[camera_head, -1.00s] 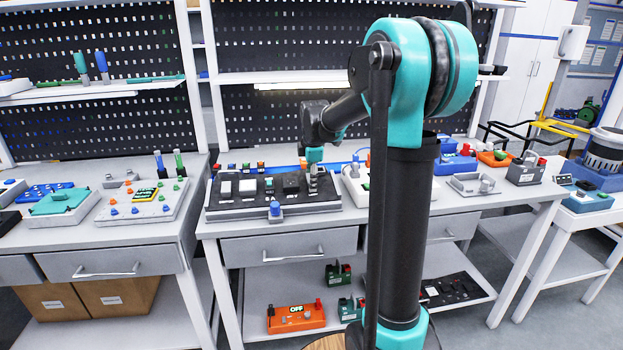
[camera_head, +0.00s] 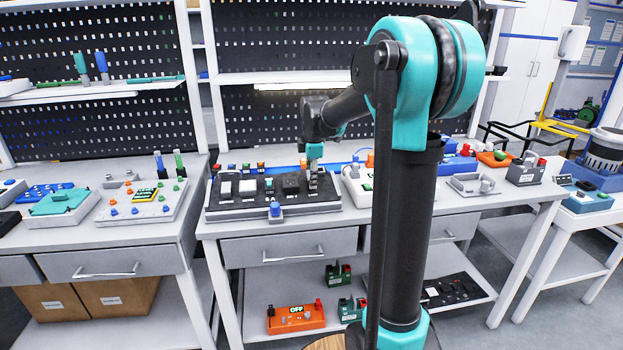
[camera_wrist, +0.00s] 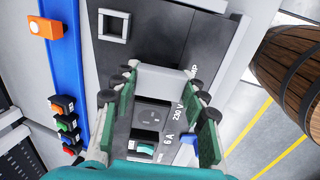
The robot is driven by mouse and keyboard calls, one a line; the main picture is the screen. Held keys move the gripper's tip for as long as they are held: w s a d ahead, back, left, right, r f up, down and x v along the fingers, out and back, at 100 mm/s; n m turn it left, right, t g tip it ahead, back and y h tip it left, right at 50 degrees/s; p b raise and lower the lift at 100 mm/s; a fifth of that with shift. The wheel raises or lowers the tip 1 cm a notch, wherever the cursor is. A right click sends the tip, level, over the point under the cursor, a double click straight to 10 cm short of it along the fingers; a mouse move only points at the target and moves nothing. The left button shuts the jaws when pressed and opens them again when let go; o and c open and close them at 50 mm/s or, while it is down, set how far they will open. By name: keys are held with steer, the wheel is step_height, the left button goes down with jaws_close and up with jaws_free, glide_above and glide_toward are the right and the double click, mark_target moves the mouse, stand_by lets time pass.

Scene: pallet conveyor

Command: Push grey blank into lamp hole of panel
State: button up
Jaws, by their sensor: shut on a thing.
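The dark panel (camera_head: 240,212) lies in a light frame on the middle bench. It also fills the middle of the wrist view (camera_wrist: 185,35). My gripper (camera_head: 313,188) is over the panel's right part. In the wrist view its green-padded fingers (camera_wrist: 161,84) are shut on the grey blank (camera_wrist: 168,77), a pale block at the fingertips. The blank is close over the panel face; its underside is hidden, so I cannot tell whether it touches. A square light-rimmed opening (camera_wrist: 113,26) shows up and left of the blank.
The panel's socket (camera_wrist: 152,115) and switch (camera_wrist: 145,149) lie between my fingers. A blue rail (camera_wrist: 68,70) with coloured buttons runs along the panel's left in the wrist view. A blue button (camera_head: 275,209) stands at the panel's front. A wooden barrel (camera_wrist: 292,70) is at right.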

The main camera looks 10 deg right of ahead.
steer(key=shift+x, duration=0.8)
steer(key=o, duration=1.2)
steer(key=v, duration=1.2)
steer(key=s+d+f+m, duration=0.2)
steer(key=s+f+m, duration=0.7)
steer(key=s+f, duration=0.3)
steer(key=s+d+f+m+t, duration=0.1)
steer(key=s+d+f+m, duration=0.1)
steer(key=s+f+m, duration=0.7)
steer(key=s+f, duration=0.4)
steer(key=s, duration=0.3)
steer(key=shift+f, duration=0.25)
